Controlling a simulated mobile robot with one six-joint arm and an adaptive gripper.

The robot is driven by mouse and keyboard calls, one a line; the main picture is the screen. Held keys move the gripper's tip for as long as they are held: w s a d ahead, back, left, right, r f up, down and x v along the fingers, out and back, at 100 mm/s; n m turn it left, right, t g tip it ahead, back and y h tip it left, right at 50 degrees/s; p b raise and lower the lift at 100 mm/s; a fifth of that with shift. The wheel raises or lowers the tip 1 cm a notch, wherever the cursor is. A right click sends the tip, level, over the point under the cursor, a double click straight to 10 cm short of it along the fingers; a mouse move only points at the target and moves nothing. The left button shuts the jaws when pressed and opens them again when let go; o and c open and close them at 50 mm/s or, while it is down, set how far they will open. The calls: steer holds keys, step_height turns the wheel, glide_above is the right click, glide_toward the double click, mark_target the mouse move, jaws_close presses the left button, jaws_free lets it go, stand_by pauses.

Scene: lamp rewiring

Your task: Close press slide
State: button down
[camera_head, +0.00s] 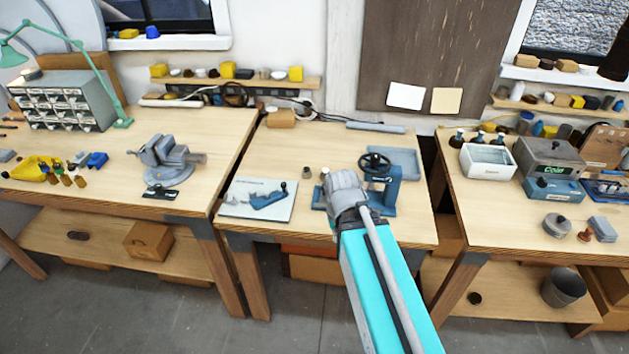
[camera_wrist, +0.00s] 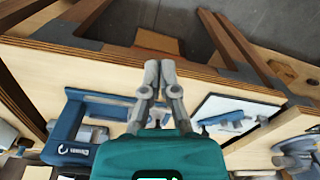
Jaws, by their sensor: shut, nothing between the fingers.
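The blue press (camera_head: 391,192) with a black handwheel (camera_head: 374,163) stands on the middle bench, partly hidden behind my arm. In the wrist view the press (camera_wrist: 66,128) lies left of my gripper. My gripper (camera_wrist: 160,68) is shut and empty, its fingertips together over the front part of the bench, apart from the press frame. In the head view my wrist covers the left part of the press. I cannot clearly make out the slide or how far it stands open.
A pale board (camera_head: 238,207) with a blue tool (camera_head: 268,199) lies left of the press. A blue-grey tray (camera_head: 404,158) sits behind it. A grey vise (camera_head: 168,160) stands on the left bench. White and grey boxes stand on the right bench. The middle bench's back left is mostly clear.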

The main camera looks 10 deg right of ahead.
steer(key=shift+w, duration=0.5)
steer(key=shift+a, duration=0.1)
steer(key=w+a+n+h+b, duration=0.3)
steer(key=w+a+n, duration=0.3)
steer(key=w, duration=0.8)
steer(key=w+a+f+n+h+b, duration=0.1)
steer(key=w+a+n+h+b, duration=0.2)
steer(key=w+n, duration=0.9)
steer(key=w+a+h, duration=0.1)
steer(key=a+h, duration=0.2)
steer(key=shift+w+a+b, duration=0.15)
steer(key=shift+w+b, duration=0.2)
steer(key=shift+f, duration=0.2)
